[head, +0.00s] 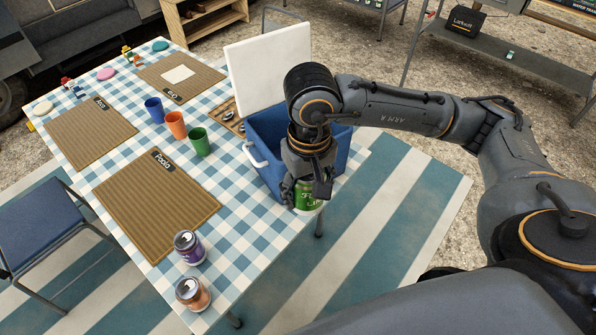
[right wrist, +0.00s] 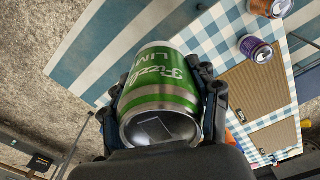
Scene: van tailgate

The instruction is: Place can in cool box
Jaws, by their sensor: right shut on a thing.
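My right gripper (head: 307,188) is shut on a green can (head: 308,197) at the near side of the cool box. In the right wrist view the green lime can (right wrist: 160,95) sits between the two fingers of the right gripper (right wrist: 165,92). The blue cool box (head: 268,178) stands on the table's right side with its white lid (head: 268,65) raised at the back. My right arm hides much of its opening. A purple can (head: 189,248) and an orange can (head: 193,293) stand at the table's near edge. My left gripper is not in view.
The table (head: 240,225) has a blue checked cloth. Blue (head: 155,110), orange (head: 176,124) and green (head: 199,142) cups stand left of the box. A brown placemat (head: 157,205) lies nearer, and a blue chair (head: 45,228) stands at left. Cloth between the placemat and the box is clear.

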